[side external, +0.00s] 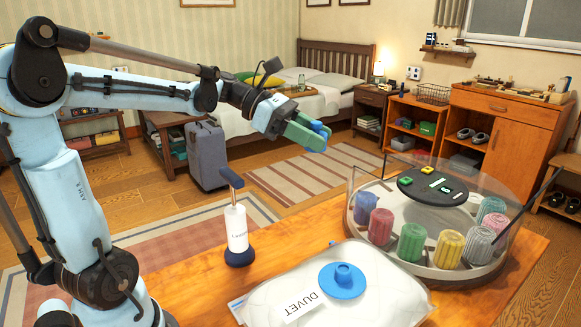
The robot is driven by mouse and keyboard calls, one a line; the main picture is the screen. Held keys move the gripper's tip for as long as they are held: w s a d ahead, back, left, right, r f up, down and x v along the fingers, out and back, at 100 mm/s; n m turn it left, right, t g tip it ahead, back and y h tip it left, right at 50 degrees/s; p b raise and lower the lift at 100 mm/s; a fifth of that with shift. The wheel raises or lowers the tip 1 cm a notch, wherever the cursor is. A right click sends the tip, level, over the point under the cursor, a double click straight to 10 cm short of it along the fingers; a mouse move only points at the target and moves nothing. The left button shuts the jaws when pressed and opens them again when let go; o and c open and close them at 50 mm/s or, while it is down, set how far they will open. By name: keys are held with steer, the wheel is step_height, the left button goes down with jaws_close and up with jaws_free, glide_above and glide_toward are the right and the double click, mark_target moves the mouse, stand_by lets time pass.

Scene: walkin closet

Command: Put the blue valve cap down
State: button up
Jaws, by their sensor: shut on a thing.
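My gripper (313,134) has green fingers and is in the upper middle of the side external view, high above the table. It is shut on the small blue valve cap (319,127), which shows partly between the fingertips. On the table below lies a clear vacuum bag (384,292) with a white duvet in it and a label reading DUVET (303,307). A round blue valve (343,279) with a raised middle sits on top of the bag. The cap is well apart from the bag and the table.
A white hand pump (236,229) with a dark base and blue handle stands left of the bag. A clear-walled round carousel (351,206) with several coloured ribbed containers stands at the right. Bare wooden table (189,280) shows left of the pump.

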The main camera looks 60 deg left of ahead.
steer(key=a+f, duration=0.2)
steer(key=a, duration=0.9)
glide_above(281, 236)
step_height(281, 236, down, 15)
steer(key=shift+t, duration=0.3)
steer(key=shift+f, duration=5.4)
steer(key=shift+f, duration=0.15)
steer(key=o, duration=1)
steer(key=shift+s+r, duration=0.15)
steer(key=shift+r, duration=0.05)
steer(key=v, duration=1.1)
steer(key=shift+s+a+r, duration=0.15)
steer(key=shift+a+r, duration=0.05)
steer(key=shift+a, duration=0.1)
